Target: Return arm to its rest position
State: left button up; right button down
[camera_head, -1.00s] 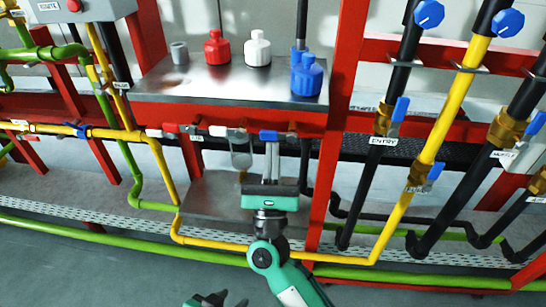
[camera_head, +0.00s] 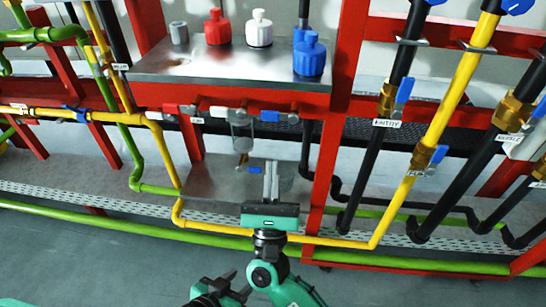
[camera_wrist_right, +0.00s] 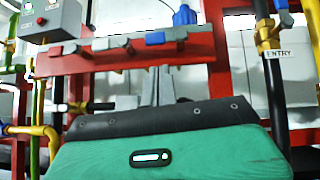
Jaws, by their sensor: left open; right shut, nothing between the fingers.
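My right gripper (camera_head: 271,178) points up in front of the red frame, below the row of small valves (camera_head: 240,113). Its fingers are shut with nothing between them. In the right wrist view its shut grey fingers (camera_wrist_right: 158,85) stand above the green housing. They appear just below a blue valve handle (camera_wrist_right: 155,39); contact cannot be told. My left gripper (camera_head: 240,286) is at the bottom edge of the head view, lower and left of the right one. It is open, partly cut off, and apart from the rig.
A steel shelf (camera_head: 150,72) holds a grey cup (camera_head: 179,33) and red (camera_head: 217,27), white (camera_head: 259,29) and blue (camera_head: 309,55) bottles. Yellow (camera_head: 330,240) and green pipes (camera_head: 130,222) run low behind my grippers. Black pipes (camera_head: 365,165) stand right. Floor in front is clear.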

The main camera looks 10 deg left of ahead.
jog(key=shift+s+f, duration=0.1)
dwell(0.5)
